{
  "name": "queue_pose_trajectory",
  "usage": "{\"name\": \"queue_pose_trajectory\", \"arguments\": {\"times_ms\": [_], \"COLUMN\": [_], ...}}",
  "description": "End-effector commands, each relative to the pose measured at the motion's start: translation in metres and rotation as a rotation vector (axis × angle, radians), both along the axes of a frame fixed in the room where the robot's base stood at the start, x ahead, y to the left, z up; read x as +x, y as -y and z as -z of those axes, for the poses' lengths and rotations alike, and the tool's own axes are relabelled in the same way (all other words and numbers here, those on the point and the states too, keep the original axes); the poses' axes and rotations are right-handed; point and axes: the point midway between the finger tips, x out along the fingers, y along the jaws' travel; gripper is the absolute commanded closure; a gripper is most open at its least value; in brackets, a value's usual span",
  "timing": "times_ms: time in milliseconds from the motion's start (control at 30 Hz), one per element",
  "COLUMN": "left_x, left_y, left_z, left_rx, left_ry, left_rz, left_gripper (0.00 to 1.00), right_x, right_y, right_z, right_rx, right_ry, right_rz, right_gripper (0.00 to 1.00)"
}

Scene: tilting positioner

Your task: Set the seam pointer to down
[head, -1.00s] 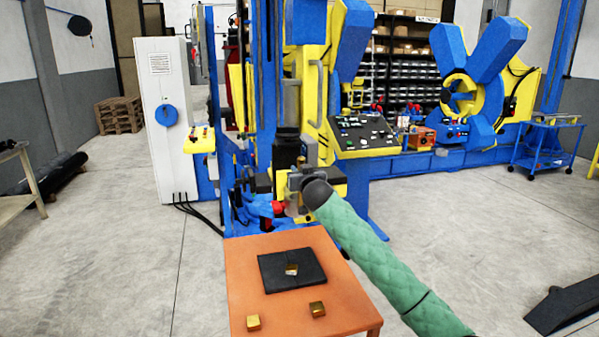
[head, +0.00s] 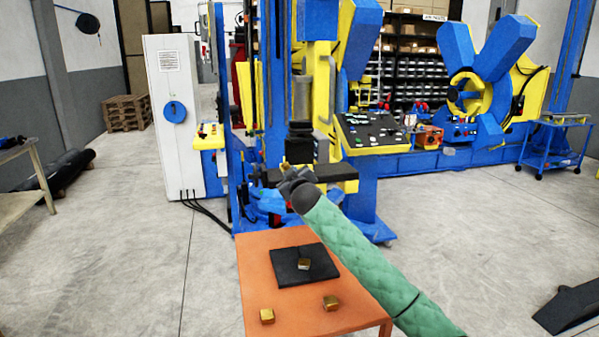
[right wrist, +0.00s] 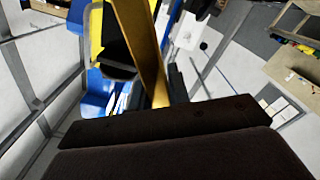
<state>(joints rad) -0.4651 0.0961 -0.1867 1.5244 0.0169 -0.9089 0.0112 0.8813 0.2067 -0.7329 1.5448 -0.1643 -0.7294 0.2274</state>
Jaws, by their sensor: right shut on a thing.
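My right gripper (head: 284,184), on the green-sleeved arm, is at the front of the blue and yellow positioner (head: 330,150), above the far edge of the orange table. In the right wrist view its dark fingers (right wrist: 165,132) are closed along the bottom. A long brass-coloured bar (right wrist: 145,50) runs down from the top and ends behind these fingers; it looks like the seam pointer, with its held end hidden. In the head view the arm and wrist hide the pointer, so I cannot read its setting. My left gripper is not in view.
The orange table (head: 262,280) carries a black mat (head: 290,277) with a brass block on it. Two more brass blocks (head: 267,316) lie near its front. A control panel (head: 372,130) stands right of the positioner's column.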

Motion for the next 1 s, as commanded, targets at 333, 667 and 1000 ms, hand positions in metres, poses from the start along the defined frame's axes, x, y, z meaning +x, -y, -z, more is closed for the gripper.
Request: {"name": "queue_pose_trajectory", "arguments": {"times_ms": [333,667,1000], "left_x": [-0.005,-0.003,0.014], "left_y": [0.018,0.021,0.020], "left_z": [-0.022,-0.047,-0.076], "left_rx": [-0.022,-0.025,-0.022], "left_ry": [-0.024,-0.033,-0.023], "left_rz": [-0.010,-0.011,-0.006], "left_gripper": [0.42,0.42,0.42], "right_x": [-0.009,-0.015,-0.017], "right_y": [-0.034,-0.055,-0.063], "right_z": [0.033,0.071,0.115], "right_rx": [-0.317,-0.620,-0.933], "right_ry": [0.085,0.164,0.248], "right_rz": [-0.002,-0.001,-0.001], "right_gripper": [1.00,1.00,1.00]}}
